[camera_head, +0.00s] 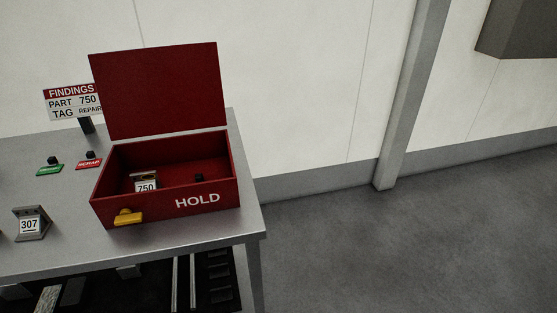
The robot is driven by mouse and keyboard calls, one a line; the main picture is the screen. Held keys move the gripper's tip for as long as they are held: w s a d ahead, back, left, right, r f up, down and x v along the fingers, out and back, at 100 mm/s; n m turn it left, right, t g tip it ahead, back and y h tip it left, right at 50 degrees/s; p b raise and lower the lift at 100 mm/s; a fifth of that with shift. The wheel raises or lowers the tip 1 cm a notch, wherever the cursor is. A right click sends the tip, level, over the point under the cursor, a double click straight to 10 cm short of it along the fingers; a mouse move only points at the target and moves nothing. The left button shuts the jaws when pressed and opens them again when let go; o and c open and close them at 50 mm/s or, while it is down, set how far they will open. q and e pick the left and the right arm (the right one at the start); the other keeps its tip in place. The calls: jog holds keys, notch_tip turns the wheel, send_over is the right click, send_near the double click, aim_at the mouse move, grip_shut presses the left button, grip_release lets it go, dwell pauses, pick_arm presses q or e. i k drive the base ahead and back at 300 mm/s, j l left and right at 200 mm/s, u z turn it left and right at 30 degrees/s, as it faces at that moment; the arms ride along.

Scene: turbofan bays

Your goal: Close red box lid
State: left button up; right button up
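The red box (160,207), marked HOLD on its front, stands on the right part of a grey table. Its red lid (160,90) is open and stands nearly upright at the back edge. A yellow latch (128,217) sits on the front wall at the left. Inside the box lie a part with a 750 label (146,184) and a small dark knob-like piece (199,178). Neither of my grippers shows in the head view.
The grey table (190,234) also holds a part labelled 307 (31,224), a green tag (50,169), a red SCRAP tag (88,163) and a FINDINGS sign (73,101) behind. A grey post (408,100) stands at the wall. The floor (400,250) right of the table is clear.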

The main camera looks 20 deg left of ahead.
aim_at(151, 92)
jog(key=u, duration=1.25)
